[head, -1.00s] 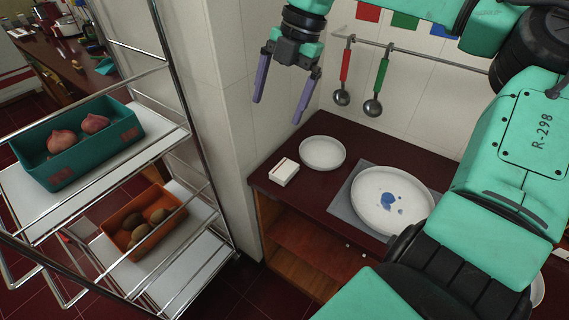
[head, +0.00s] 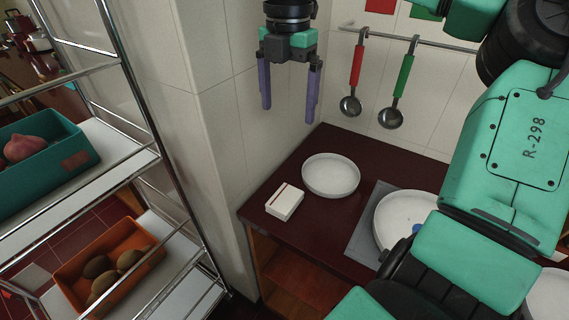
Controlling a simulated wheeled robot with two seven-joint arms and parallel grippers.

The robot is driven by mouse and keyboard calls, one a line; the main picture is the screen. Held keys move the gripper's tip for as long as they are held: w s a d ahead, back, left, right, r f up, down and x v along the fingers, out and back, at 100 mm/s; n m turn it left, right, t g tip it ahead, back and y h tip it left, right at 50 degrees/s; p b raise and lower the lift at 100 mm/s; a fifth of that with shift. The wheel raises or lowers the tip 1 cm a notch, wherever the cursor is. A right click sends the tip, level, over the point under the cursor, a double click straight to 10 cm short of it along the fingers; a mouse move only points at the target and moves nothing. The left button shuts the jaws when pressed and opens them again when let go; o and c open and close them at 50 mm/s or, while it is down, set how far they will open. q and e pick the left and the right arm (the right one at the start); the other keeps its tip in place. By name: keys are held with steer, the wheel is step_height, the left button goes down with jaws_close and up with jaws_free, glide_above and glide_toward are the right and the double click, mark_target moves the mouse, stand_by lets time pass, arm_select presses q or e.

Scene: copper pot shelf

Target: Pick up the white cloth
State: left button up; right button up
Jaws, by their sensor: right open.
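The white cloth (head: 285,202) looks like a small folded white block with a thin red line on top. It lies on the dark red counter (head: 264,217) near its left edge, beside a shallow white dish. My right gripper (head: 288,110) is open and empty. It points down with two purple fingers, well above the cloth in the picture and near the wall corner. My left gripper is not in view.
The white dish (head: 331,175) stands right of the cloth. A large white plate (head: 402,215) on a grey mat (head: 362,244) is partly behind my arm. Two ladles (head: 351,105) hang from a rail. A metal shelf (head: 128,155) holds a teal bin (head: 72,160) and an orange bin (head: 75,285).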

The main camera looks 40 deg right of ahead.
steer(key=b, duration=0.5)
glide_above(285, 197)
step_height(285, 197, down, 8)
step_height(285, 197, down, 18)
steer(key=b, duration=0.4)
steer(key=shift+f, duration=0.2)
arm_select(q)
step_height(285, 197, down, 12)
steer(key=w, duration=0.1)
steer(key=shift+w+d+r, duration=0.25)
arm_select(e)
steer(key=c, duration=1.2)
steer(key=shift+r, duration=0.1)
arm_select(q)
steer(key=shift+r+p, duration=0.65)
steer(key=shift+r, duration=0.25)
arm_select(e)
step_height(285, 197, up, 20)
